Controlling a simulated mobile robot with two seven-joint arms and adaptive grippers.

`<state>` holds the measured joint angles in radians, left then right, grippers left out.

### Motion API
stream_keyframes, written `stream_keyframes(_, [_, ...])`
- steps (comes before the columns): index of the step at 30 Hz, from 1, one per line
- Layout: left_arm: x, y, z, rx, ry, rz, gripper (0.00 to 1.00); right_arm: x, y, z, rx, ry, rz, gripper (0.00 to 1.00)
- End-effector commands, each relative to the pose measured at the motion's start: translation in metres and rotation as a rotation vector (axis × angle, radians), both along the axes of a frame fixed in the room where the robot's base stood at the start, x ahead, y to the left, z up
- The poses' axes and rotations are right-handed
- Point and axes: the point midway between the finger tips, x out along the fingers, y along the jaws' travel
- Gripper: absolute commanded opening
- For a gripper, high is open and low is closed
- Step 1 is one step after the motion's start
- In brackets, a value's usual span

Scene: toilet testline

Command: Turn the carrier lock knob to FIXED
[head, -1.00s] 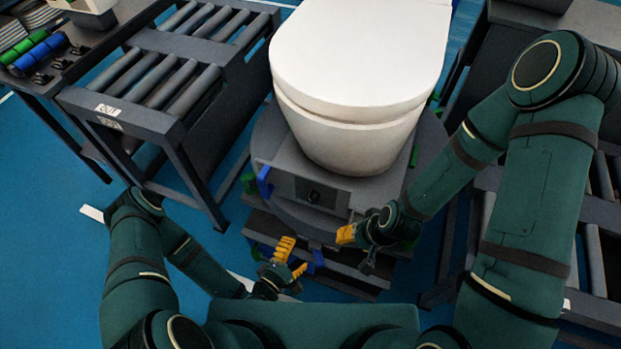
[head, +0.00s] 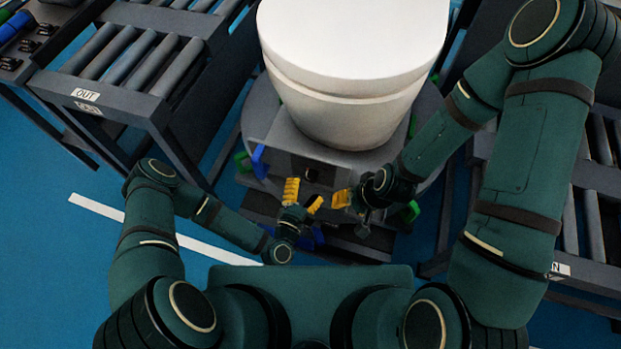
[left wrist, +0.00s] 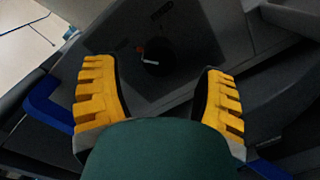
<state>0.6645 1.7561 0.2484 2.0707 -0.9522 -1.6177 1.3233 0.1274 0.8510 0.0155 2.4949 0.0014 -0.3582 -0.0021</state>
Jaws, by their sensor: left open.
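The carrier lock knob (left wrist: 157,62) is a dark round knob on the grey front panel (left wrist: 195,50) in the left wrist view. A small pale and reddish mark shows at its upper left edge. A blurred label that seems to read FIXED is on the panel above it. My left gripper (head: 303,196) is open in front of the panel. Its yellow fingers stand either side of the knob in the left wrist view (left wrist: 162,95), apart from it and holding nothing. In the head view the knob (head: 312,174) is small and dark. My right gripper (head: 341,199) is just right of the left one, its jaws unclear.
A white toilet (head: 350,60) sits on the carrier above the panel. Blue (head: 259,161) and green (head: 243,162) parts stick out at the carrier's left side. A roller conveyor (head: 130,60) marked OUT stands at left, another at right. Blue floor is free at lower left.

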Motion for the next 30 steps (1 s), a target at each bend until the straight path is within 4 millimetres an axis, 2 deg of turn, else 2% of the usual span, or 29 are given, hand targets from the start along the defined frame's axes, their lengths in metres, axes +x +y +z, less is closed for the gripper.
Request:
stream_keyframes(3, [0.017, -0.006, 0.000, 0.002, -0.004, 0.000, 0.71, 0.001, 0.000, -0.003, 0.000, -0.002, -0.001, 0.47])
stream_keyframes(7, [0.028, -0.011, 0.000, 0.001, -0.001, -0.001, 0.71, 0.001, 0.000, -0.004, 0.000, -0.002, -0.001, 0.47])
stream_keyframes(19, [0.034, -0.014, 0.001, 0.000, 0.000, 0.000, 0.71, 0.001, 0.000, -0.005, 0.000, -0.003, -0.001, 0.47])
stream_keyframes(20, [0.034, -0.013, 0.000, 0.000, 0.000, 0.000, 0.65, 0.001, 0.000, -0.005, 0.000, -0.003, -0.001, 0.47])
stream_keyframes(21, [0.034, -0.013, 0.000, 0.000, 0.000, 0.000, 0.51, 0.001, 0.000, -0.005, 0.000, -0.003, -0.001, 0.47])
stream_keyframes(25, [0.034, -0.013, 0.000, 0.000, 0.000, 0.000, 0.06, 0.001, 0.000, -0.005, 0.000, -0.002, -0.001, 0.47])
stream_keyframes(26, [0.034, -0.013, 0.000, 0.000, -0.001, 0.001, 0.03, 0.001, 0.000, -0.005, 0.000, -0.002, -0.001, 0.47])
stream_keyframes(30, [0.034, -0.013, 0.001, -0.001, -0.001, 0.000, 0.02, 0.001, 0.000, -0.005, 0.000, -0.002, -0.001, 0.47])
